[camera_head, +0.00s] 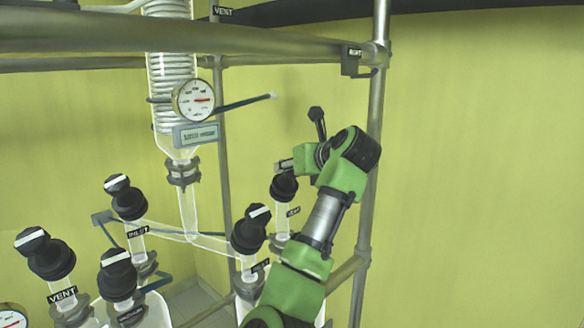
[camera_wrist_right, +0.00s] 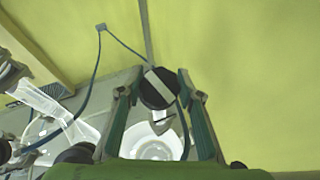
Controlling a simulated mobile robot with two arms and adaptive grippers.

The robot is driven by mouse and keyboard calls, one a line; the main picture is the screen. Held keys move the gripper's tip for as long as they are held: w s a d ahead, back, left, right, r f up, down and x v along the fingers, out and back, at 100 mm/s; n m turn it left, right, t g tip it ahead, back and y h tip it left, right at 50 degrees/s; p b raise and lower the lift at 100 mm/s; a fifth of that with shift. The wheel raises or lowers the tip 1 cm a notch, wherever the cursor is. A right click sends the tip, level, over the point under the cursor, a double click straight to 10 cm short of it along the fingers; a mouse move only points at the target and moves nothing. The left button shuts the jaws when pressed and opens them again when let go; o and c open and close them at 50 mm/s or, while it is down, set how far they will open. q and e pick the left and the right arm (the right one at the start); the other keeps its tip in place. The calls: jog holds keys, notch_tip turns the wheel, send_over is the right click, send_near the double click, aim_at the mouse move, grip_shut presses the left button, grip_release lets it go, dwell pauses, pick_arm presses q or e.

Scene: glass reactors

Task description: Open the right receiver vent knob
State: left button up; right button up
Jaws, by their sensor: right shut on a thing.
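The vent knob (camera_head: 284,188) of the right receiver is a black cap on a glass neck, with a small, hard-to-read label below it. In the right wrist view the black knob (camera_wrist_right: 158,90) has a white stripe running diagonally from upper left to lower right. My right gripper (camera_head: 286,167) reaches down over the knob's top from the right. In its wrist view the gripper's fingers (camera_wrist_right: 158,84) stand on both sides of the knob, shut on it. The knob's top is partly hidden by the gripper in the head view. My left gripper is not in view.
Other black knobs with white stripes stand close by: one (camera_head: 250,228) just left of my forearm, an inlet knob (camera_head: 128,200), and a vent knob (camera_head: 50,252). A coiled condenser with a gauge (camera_head: 194,100) hangs left. A metal post (camera_head: 374,200) stands right behind my arm.

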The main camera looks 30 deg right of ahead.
jog(key=shift+n, duration=0.4)
jog(key=n+y, duration=0.4)
jog(key=n, duration=0.1)
jog(key=shift+g, duration=0.3)
jog(key=n+y, duration=0.1)
jog(key=n, duration=0.1)
jog(key=n+g+y, duration=0.1)
jog(key=n, duration=0.2)
jog(key=shift+g+y, duration=0.3)
jog(key=shift+n, duration=0.3)
jog(key=o, duration=1.1)
jog(key=shift+a, duration=0.1)
notch_tip(320, 180, up, 10)
